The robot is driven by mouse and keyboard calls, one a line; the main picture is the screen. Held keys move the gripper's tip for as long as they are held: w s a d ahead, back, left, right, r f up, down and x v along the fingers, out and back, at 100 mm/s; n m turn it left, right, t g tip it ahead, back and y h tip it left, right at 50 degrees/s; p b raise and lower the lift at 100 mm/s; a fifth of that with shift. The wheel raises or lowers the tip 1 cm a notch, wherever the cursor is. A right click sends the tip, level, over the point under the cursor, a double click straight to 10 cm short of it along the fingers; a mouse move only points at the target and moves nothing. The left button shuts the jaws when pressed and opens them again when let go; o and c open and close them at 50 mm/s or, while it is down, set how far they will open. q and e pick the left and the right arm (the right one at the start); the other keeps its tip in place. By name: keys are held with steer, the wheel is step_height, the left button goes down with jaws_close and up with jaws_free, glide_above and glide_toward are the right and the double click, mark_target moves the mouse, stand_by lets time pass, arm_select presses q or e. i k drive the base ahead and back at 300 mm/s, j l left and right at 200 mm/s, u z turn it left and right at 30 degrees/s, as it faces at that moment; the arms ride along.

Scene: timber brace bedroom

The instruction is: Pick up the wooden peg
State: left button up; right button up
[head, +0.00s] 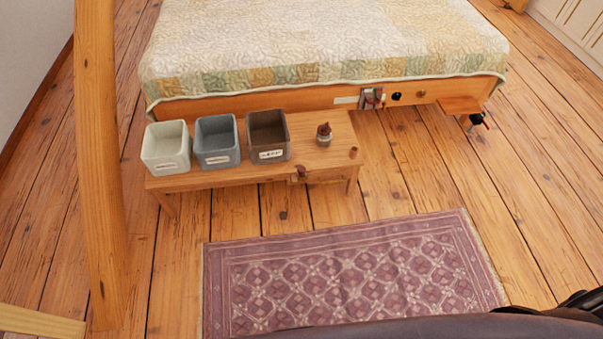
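A small brown upright piece (354,152), which looks like the wooden peg, stands at the right front corner of the low wooden bench (320,158). It is too small to make out its exact shape. Another small brown piece (301,172) shows at the bench's front edge, and I cannot tell what it is. A small jar with a dark red top (324,134) stands on the bench behind them. Neither of my grippers shows in the head view, and nothing is seen touching the bench.
White (166,164), grey-blue (218,158) and brown (270,154) open bins stand in a row on the bench. The bed (330,70) is behind, with small fittings (372,98) on its side rail. A timber post (98,160) rises at left. A patterned rug (350,275) lies in front.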

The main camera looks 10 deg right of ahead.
mark_target(302, 170)
steer(key=z, duration=0.4)
steer(key=i+j+z, duration=0.2)
steer(key=z, duration=0.2)
steer(key=i+j+z, duration=0.15)
steer(key=z, duration=0.2)
steer(key=i+j+z, duration=0.1)
steer(key=j+z, duration=0.3)
